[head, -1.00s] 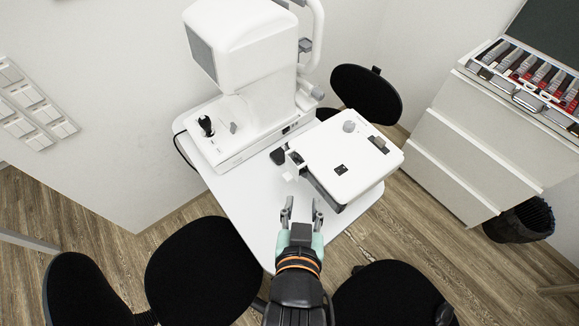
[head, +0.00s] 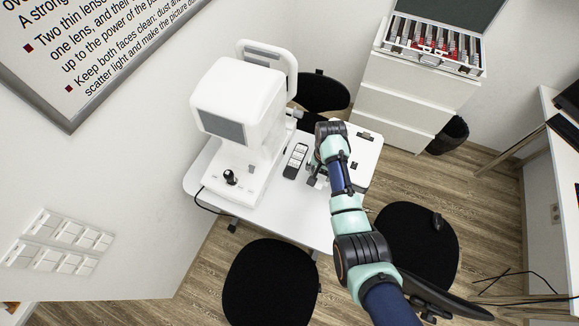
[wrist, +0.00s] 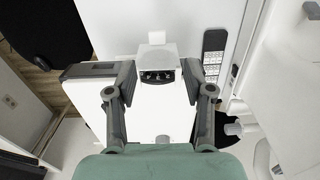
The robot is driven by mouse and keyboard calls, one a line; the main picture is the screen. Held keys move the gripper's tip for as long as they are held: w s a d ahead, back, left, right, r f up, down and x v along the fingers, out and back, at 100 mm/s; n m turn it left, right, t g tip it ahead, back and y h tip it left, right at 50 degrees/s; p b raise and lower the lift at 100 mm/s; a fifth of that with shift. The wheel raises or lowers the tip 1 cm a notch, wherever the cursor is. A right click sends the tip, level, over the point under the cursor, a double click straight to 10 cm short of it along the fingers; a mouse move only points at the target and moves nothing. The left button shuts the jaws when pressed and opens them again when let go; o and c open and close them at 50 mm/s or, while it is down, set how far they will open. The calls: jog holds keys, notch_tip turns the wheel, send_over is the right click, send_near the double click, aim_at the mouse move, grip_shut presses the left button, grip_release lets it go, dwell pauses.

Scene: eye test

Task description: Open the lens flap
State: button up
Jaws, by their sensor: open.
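The white box-shaped device (head: 366,152) sits on the right part of the white table, partly hidden by my arm. In the wrist view its white top (wrist: 160,112) lies below my gripper. A dark recess with small parts (wrist: 158,76) shows at its far edge, with a small white piece, perhaps the lens flap (wrist: 157,50), just beyond. I cannot tell whether that flap is open or closed. My gripper (wrist: 158,68) is open and empty, one finger on each side of the recess; contact cannot be judged. In the head view my gripper (head: 316,179) is partly hidden by my wrist.
A tall white instrument (head: 240,110) with a black joystick stands to the left on the table (head: 270,222). A dark remote-like panel (head: 296,160) lies between the devices. Black chairs (head: 270,283) stand around the table. A drawer cabinet (head: 405,95) bears an open lens case.

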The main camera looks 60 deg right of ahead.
aim_at(318, 186)
jog(key=f+b, duration=0.4)
jog(key=f, duration=0.1)
jog(key=f+b, duration=0.5)
jog(key=shift+s+d+f, duration=0.1)
jog(key=shift+s+f, duration=0.05)
jog(key=shift+s, duration=0.05)
jog(key=c, duration=0.7)
